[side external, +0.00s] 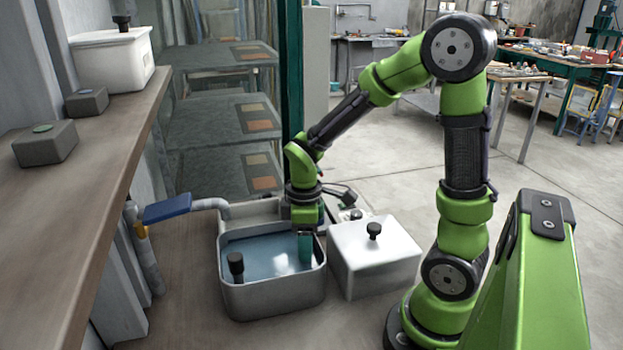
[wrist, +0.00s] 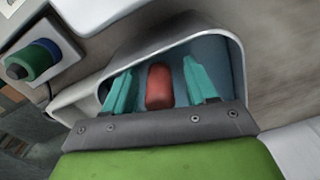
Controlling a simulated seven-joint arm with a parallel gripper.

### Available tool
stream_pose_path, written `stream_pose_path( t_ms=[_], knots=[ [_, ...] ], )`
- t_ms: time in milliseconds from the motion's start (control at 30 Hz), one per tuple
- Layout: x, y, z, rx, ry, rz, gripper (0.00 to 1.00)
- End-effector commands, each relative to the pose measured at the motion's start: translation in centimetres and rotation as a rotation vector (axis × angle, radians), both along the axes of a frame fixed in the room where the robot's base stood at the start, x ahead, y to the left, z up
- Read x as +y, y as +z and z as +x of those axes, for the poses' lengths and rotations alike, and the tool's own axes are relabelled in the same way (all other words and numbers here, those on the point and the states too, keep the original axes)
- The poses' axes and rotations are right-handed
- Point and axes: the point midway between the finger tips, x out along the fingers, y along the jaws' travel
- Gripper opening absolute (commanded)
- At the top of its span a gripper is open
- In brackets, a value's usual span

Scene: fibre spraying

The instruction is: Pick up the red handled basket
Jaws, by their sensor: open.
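The red handle (wrist: 159,87) shows in the wrist view, between the two teal fingers of my gripper (wrist: 158,78). There is a gap on each side of it, so the fingers are open and apart from it. The rest of the basket cannot be made out. In the side view my gripper (side external: 305,248) points down into the open grey tub (side external: 272,298), near its right wall. The red handle is hidden in the side view.
A white lidded box (side external: 375,262) with a black knob stands right of the tub. A blue-handled tap (side external: 168,207) is at the left. A wooden shelf (side external: 95,150) with a white container (side external: 110,60) and grey blocks runs along the left.

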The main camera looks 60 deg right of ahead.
Motion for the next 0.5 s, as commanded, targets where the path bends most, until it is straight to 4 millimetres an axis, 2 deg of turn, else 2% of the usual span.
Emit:
stream_pose_path(
  t_ms=[167, 500],
  knots=[
    [0.00, 0.03, 0.01, -0.001, 0.000, 0.000, 0.55],
    [-0.01, 0.07, 0.03, -0.001, 0.001, 0.000, 0.03]
  ],
)
